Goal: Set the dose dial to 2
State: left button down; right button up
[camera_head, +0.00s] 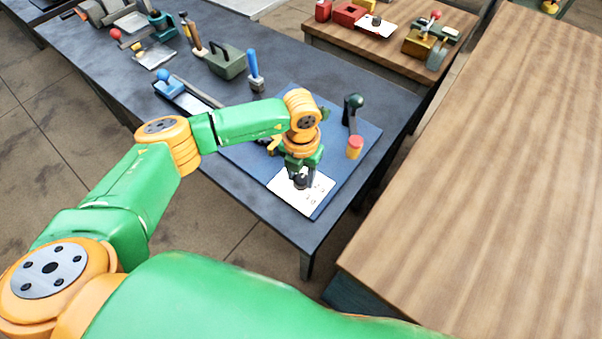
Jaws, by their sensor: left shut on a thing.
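The dose dial (299,182) is a small dark knob on a white plate (316,198) with small dark marks, lying on the blue mat (358,163). My left gripper (301,174) reaches down over the plate and is shut on the dial. The gripper and wrist hide part of the dial, and its pointer and the numbers are too small to read. My right gripper is not in view.
A dark-topped post (352,106) and a red-and-yellow cylinder (355,147) stand close to the right of my wrist. A blue-handled tool (254,70) and a grey-green toolbox (223,61) stand farther back. A wooden table (490,170) at right is bare.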

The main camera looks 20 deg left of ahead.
aim_at(301, 178)
pick_arm(q)
jog(key=shift+f+m+b, duration=0.25)
jog(key=shift+m+b, duration=0.75)
jog(key=shift+b, duration=0.25)
jog(key=m+b, duration=0.6)
jog(key=shift+w, duration=0.1)
jog(key=shift+r+m+b, duration=0.25)
jog(key=shift+m+b, duration=1.25)
jog(key=shift+m, duration=0.3)
jog(key=shift+c, duration=1.9)
grip_release()
notch_tip(301, 178, up, 7)
jog(key=shift+r+b, duration=0.1)
jog(key=shift+b, duration=0.55)
